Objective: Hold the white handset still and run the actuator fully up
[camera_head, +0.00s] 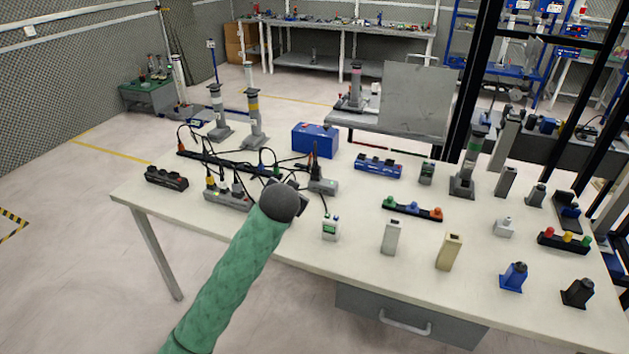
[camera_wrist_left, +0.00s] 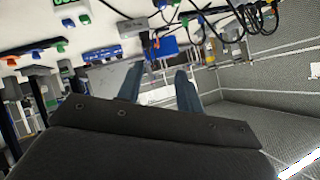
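A small white handset (camera_head: 330,228) with green on its face stands upright near the front middle of the table. A taller pale handset (camera_head: 391,237) stands to its right. Grey column-like actuators stand on the table: two at the back left (camera_head: 253,118) (camera_head: 217,112) and one with a green band (camera_head: 468,165) at the right. My left arm, in a green sleeve, reaches over the front edge; its gripper is mostly hidden behind the wrist in the head view. In the left wrist view the two fingers (camera_wrist_left: 159,90) are apart with nothing between them. My right gripper is not seen.
Black power strips, cables and a grey connector block (camera_head: 322,186) crowd the table's left half. A blue box (camera_head: 315,139) stands behind. A strip with coloured buttons (camera_head: 412,210) and several small devices fill the right side. Bare tabletop (camera_head: 300,245) shows along the front edge.

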